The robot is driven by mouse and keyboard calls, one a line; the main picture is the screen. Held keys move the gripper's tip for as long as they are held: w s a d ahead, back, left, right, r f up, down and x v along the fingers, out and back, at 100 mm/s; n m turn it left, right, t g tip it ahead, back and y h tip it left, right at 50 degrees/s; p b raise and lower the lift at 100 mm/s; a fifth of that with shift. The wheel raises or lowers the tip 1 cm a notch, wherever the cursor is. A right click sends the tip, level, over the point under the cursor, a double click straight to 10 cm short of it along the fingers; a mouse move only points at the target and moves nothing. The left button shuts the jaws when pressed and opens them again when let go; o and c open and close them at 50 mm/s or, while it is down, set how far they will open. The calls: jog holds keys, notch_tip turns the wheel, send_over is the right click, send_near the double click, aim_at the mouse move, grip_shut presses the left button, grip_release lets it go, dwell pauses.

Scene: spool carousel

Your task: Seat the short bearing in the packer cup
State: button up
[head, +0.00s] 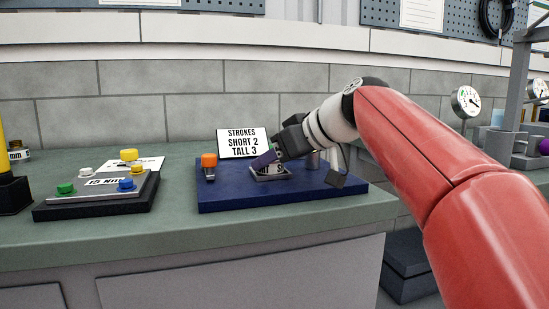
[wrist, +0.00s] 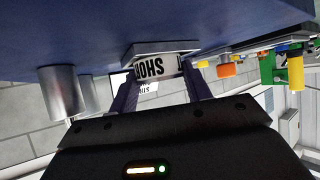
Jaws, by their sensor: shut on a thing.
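The short bearing (wrist: 158,68) is a pale metal ring with black lettering, of which "SHO" shows in the wrist view. My gripper (wrist: 163,76) is shut on it with two dark purple fingers, one on each side. The packer cup (wrist: 142,49) is a grey square block on the blue base. In the head view my gripper (head: 265,159) slants down over the cup (head: 285,174), and the bearing (head: 278,168) shows at the cup's opening. My fingers hide part of both. I cannot tell how deep the bearing sits.
The blue base (head: 230,199) carries an orange-topped button (head: 209,160) and a metal post (head: 313,159) close by my gripper. A sign (head: 243,143) reads "STROKES SHORT 2 TALL 3". A panel with coloured buttons (head: 100,197) stands left. The green bench front (head: 190,232) is clear.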

jog(key=shift+f, duration=0.15)
jog(key=o, duration=1.4)
jog(key=shift+c, duration=0.2)
jog(key=v, duration=0.8)
